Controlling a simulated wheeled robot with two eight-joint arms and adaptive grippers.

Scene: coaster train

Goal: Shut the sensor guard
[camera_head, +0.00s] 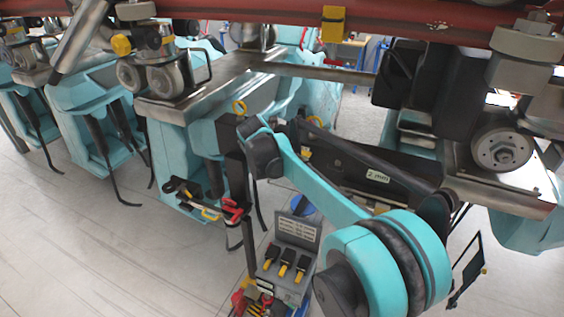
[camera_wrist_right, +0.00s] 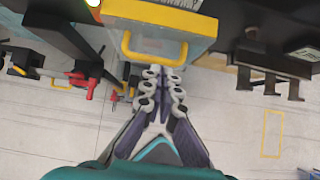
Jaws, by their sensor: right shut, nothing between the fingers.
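In the right wrist view, a grey panel under a yellow frame (camera_wrist_right: 170,15) carries a yellow U-shaped handle (camera_wrist_right: 152,60); this looks like the sensor guard. I cannot tell from this angle how far it stands open. My right gripper (camera_wrist_right: 163,74) is shut and empty, its fingertips just below the handle's crossbar in the picture. Whether they touch it is unclear. In the head view my teal right arm reaches from the lower right toward the train, and its fingers are hidden. My left gripper is not in view.
Red clamps on a bracket (camera_head: 232,211) stick out by the wrist; a red clamp also shows in the wrist view (camera_wrist_right: 90,85). A tool stand (camera_head: 287,262) with yellow-marked holders stands below. The train's wheels and red rail (camera_head: 270,12) run overhead. Floor at left is clear.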

